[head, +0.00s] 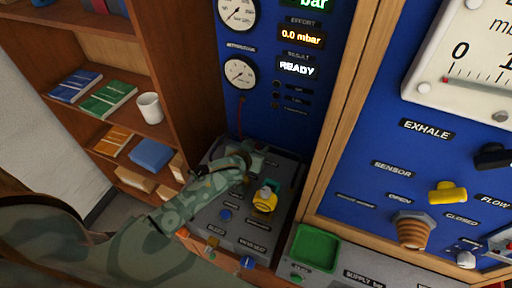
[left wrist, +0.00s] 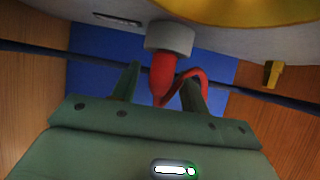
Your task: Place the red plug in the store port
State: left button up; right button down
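The red plug (left wrist: 162,78) shows in the left wrist view with its end at a grey round collar (left wrist: 170,37); I cannot tell how deep it sits. A red cable loops from it to the right. My left gripper (left wrist: 160,88) has one finger on each side of the plug, with a visible gap at the left finger. In the head view my left gripper (head: 243,164) is over the back left of the grey console and hides the plug. A thin red cable (head: 240,116) hangs on the blue panel behind. I cannot make out which port is the store port. My right gripper is not in view.
The grey console (head: 229,243) carries a yellow knob (head: 265,199) and several small controls. A green tray (head: 315,248) lies to its right. A bookshelf (head: 130,70) with books and a white mug (head: 150,108) stands left. A wood-framed blue panel (head: 345,160) rises right.

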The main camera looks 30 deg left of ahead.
pick_arm(q)
jog(key=shift+r, duration=0.1)
jog(key=shift+s+r, duration=0.15)
jog(key=shift+s, duration=0.1)
jog(key=p+v, duration=0.2)
jog(key=v, duration=0.9)
jog(key=shift+s, duration=0.25)
